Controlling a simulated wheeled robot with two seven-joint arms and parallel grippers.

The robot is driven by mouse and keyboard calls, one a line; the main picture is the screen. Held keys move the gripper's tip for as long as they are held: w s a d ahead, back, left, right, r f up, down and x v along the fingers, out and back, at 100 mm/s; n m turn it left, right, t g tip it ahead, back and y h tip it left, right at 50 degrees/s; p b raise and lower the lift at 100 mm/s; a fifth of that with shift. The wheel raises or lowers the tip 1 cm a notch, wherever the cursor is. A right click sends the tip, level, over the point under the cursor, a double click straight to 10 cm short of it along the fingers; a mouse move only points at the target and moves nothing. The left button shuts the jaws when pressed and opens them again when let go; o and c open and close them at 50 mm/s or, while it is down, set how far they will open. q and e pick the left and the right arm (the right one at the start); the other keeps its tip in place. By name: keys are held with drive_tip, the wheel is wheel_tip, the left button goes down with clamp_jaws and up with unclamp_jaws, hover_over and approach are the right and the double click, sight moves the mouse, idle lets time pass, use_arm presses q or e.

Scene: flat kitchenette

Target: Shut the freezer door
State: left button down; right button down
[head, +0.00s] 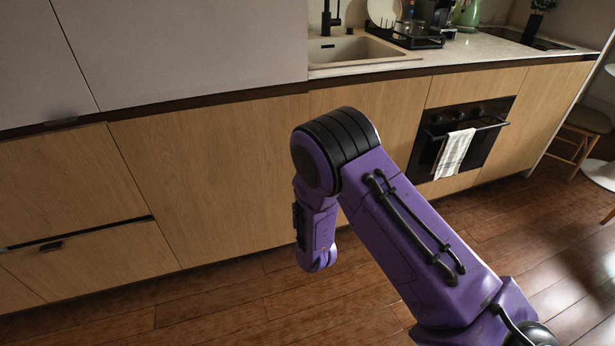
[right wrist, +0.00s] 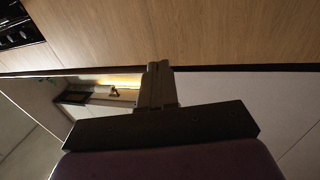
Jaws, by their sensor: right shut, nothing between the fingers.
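No panel is marked as the freezer door, and I cannot tell which one it is. In the head view, tall pale upper doors (head: 190,45) and wood lower fronts (head: 60,185) at the left look closed and flush. One small dark handle (head: 60,121) is at the lower edge of a pale door, and another (head: 50,246) is by a dark gap between wood fronts. My right arm reaches in from the lower right, its forearm hanging before the wood fronts. My right gripper (right wrist: 157,72) is shut and empty in the right wrist view, near a wood panel (right wrist: 220,35) and a pale panel (right wrist: 240,97). My left gripper is not visible.
A counter with a sink (head: 350,50) and dish rack (head: 405,38) runs along the back. An oven (head: 487,130) with a striped towel (head: 453,153) is at the right. A stool (head: 585,125) stands far right. The wooden floor (head: 230,305) is clear in front.

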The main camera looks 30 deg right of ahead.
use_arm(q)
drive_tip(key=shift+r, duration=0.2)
use_arm(e)
drive_tip(key=x, duration=1.3)
drive_tip(key=shift+w+d+r, duration=0.15)
drive_tip(key=shift+d, duration=0.15)
